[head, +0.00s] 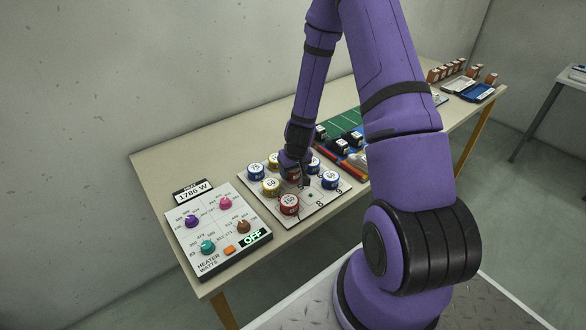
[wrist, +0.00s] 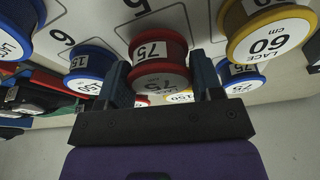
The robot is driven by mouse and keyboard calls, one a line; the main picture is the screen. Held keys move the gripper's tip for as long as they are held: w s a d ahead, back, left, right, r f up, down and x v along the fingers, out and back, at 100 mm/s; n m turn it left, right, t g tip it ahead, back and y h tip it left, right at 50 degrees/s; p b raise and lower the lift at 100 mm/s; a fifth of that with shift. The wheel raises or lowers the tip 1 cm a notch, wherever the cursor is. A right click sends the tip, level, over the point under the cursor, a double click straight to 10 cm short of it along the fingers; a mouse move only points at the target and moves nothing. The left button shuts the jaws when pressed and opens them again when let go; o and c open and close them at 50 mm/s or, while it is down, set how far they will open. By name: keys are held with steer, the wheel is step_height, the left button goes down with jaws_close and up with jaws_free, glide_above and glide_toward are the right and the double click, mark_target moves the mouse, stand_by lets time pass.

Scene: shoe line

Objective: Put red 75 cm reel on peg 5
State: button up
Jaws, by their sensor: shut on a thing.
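The red 75 reel (wrist: 158,60) sits between the two fingers of my gripper (wrist: 162,82) in the wrist view, with a finger against each side. In the head view, my gripper (head: 294,168) is over the middle of the white numbered board (head: 325,198), and the red reel (head: 292,175) shows partly under it. The reel is at or just above the board; I cannot tell whether it sits on a peg. A number that looks like 5 (wrist: 138,6) is printed beside it, and a 6 (wrist: 60,36) is to the left.
Blue reels (wrist: 91,60) and a yellow 60 reel (wrist: 262,32) stand close on both sides. Another red reel (head: 289,204) is at the board's front. A heater panel (head: 220,232) is at the left, dark items (head: 350,140) at the right.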

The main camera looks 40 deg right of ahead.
steer(key=shift+f, duration=0.2)
steer(key=shift+f, duration=0.5)
steer(key=o, duration=0.9)
steer(key=shift+o, duration=0.2)
